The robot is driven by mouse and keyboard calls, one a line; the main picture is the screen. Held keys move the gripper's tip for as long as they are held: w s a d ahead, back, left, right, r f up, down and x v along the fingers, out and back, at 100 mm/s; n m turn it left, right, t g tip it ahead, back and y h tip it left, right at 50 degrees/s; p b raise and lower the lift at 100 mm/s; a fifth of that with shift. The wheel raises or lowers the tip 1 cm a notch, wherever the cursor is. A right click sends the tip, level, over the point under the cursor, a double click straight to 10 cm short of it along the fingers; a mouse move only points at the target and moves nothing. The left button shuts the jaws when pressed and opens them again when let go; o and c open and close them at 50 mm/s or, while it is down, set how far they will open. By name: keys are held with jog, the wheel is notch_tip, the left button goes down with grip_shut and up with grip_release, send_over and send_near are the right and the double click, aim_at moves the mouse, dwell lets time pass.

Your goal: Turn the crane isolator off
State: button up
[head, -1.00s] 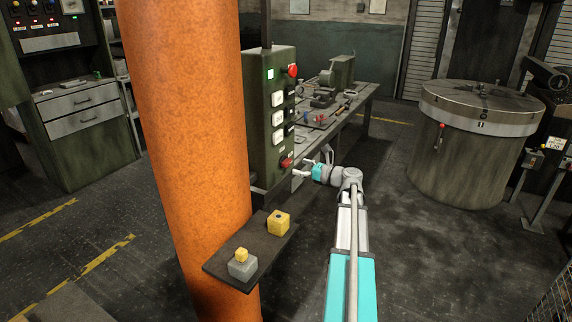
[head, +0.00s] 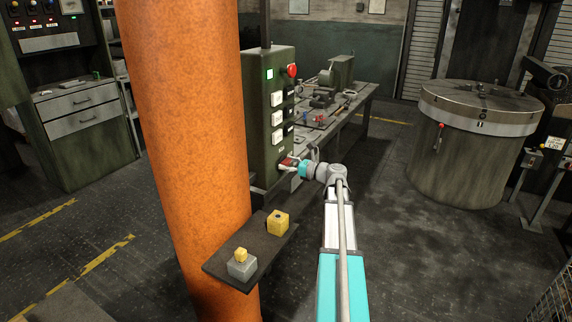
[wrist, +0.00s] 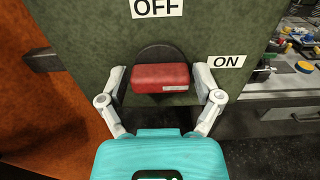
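The crane isolator is a red handle (wrist: 160,78) on a dark round plate, low on the green control box (head: 262,140). In the wrist view the handle lies horizontally, with an OFF label (wrist: 157,8) above and an ON label (wrist: 226,62) to its right. My gripper (wrist: 160,84) is open around the handle, one finger close beside each end; I cannot tell whether either touches. In the head view my gripper (head: 288,166) is at the handle and partly covers it.
An orange column (head: 190,150) stands left of the box. A dark shelf (head: 222,262) on it carries a yellow block (head: 278,222) and a grey block with a yellow top (head: 242,265). A workbench (head: 345,105) is behind the box.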

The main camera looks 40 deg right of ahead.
jog(key=c, duration=0.6)
jog(key=shift+c, duration=0.2)
jog(key=shift+n, duration=0.4)
jog(key=n, duration=0.8)
jog(key=shift+n, duration=0.3)
jog(key=n, duration=0.4)
jog(key=shift+n, duration=0.3)
jog(key=n, duration=0.4)
